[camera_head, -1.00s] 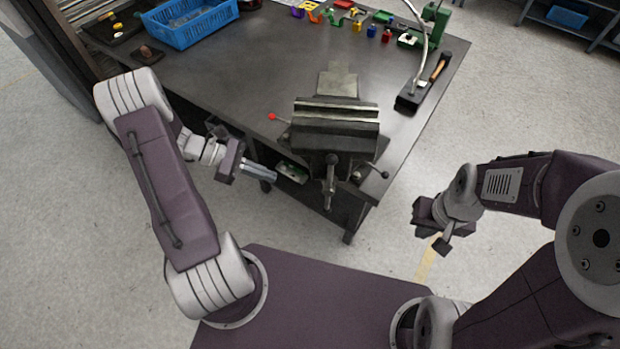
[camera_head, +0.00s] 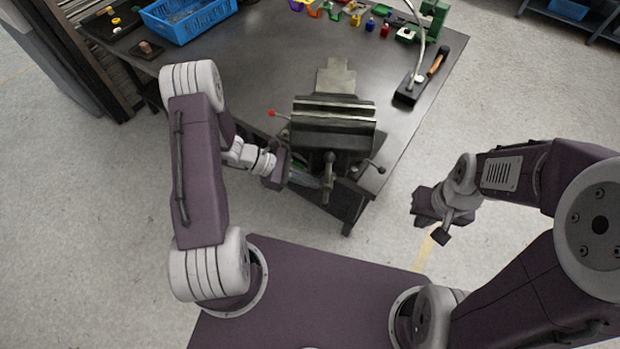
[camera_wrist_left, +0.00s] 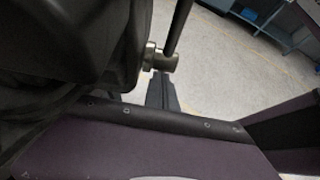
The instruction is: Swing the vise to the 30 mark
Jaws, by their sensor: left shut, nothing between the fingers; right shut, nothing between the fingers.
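The grey metal vise (camera_head: 333,125) stands at the near edge of the dark workbench, with its front screw and bar handle (camera_head: 328,170) pointing toward me. A thin lever with a red knob (camera_head: 271,113) sticks out at its left. No angle scale can be read. My left gripper (camera_head: 308,181) is shut and empty, low at the left of the vise front; its fingertips are partly hidden near the screw. The left wrist view shows its fingers (camera_wrist_left: 161,93) close to a metal collar (camera_wrist_left: 160,60); contact cannot be told. My right gripper (camera_head: 436,230) is shut and empty over the floor.
The workbench (camera_head: 250,70) holds a blue crate (camera_head: 188,20) at the back left and small coloured parts at the back. Open floor lies between the bench and my right arm.

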